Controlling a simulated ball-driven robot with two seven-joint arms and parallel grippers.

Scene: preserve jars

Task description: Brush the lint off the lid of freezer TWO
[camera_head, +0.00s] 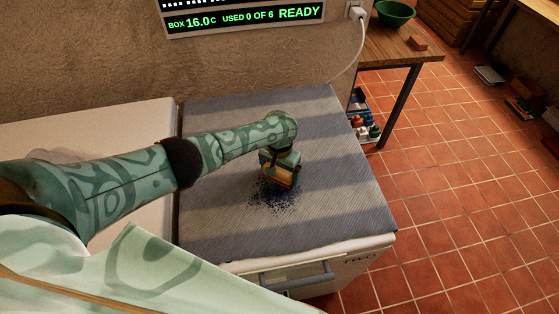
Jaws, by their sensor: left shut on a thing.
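Freezer TWO (345,263) is the white chest at the centre, with its label on the front. A blue-grey striped cloth (340,190) covers its lid. A patch of dark blue lint (268,200) lies on the cloth near the middle. My left gripper (281,168) reaches over the lid and points down, shut on a small brown and reddish brush (279,173). The brush is just at the far edge of the lint; I cannot tell whether it touches the cloth. Its underside is hidden. My right gripper is not in view.
Another white chest (90,115) adjoins on the left, partly behind my arm. A display panel (245,18) is on the wall. A wooden table (400,45) with a green bowl (394,12) stands at the back right.

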